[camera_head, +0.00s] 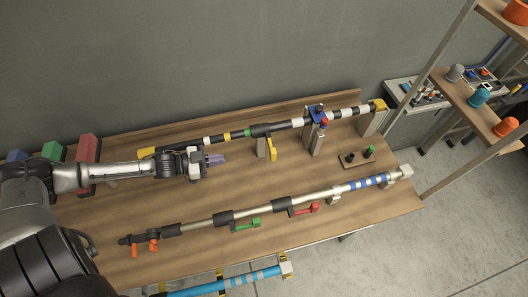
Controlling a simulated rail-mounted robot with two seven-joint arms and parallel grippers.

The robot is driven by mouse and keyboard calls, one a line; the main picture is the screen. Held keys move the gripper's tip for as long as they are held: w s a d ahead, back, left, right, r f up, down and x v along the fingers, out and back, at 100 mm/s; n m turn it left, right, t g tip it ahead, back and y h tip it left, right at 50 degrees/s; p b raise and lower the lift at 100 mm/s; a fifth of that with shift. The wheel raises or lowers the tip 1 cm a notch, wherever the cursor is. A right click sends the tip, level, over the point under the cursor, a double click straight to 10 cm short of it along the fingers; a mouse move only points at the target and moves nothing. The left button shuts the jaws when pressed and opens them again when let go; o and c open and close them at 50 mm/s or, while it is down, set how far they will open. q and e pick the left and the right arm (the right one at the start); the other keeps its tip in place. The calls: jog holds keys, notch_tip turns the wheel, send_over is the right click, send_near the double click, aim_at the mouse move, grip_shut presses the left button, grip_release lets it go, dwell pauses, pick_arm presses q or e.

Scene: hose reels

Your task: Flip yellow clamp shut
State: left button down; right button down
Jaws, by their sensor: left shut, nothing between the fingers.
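A yellow clamp lever (272,149) hangs down from the back pole, beside a pale upright support (261,147). The back pole (296,123) is banded in black, white, yellow and green and runs from left to upper right. My left gripper (218,160) has purple fingertips that are shut and empty. It is to the left of the yellow lever, apart from it in the picture, just in front of the pole. The gripper and wrist hide a little of the table. My right gripper is not in view.
The front pole (275,208) carries a green lever (246,225) and a red lever (304,210). A tall support with a blue and red clamp (319,117) stands right of the yellow lever. A small board with knobs (357,158) lies further right. Shelves (478,100) stand at the right.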

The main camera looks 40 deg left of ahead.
pick_arm(q)
jog(key=r+h, duration=0.1)
jog(key=d+r, duration=0.1)
jog(key=r+t+h, duration=0.1)
jog(key=shift+s+d+r+h, duration=0.1)
jog(key=shift+s+d+h, duration=0.1)
jog(key=shift+s+h, duration=0.15)
jog(key=x, duration=1.4)
dwell(0.5)
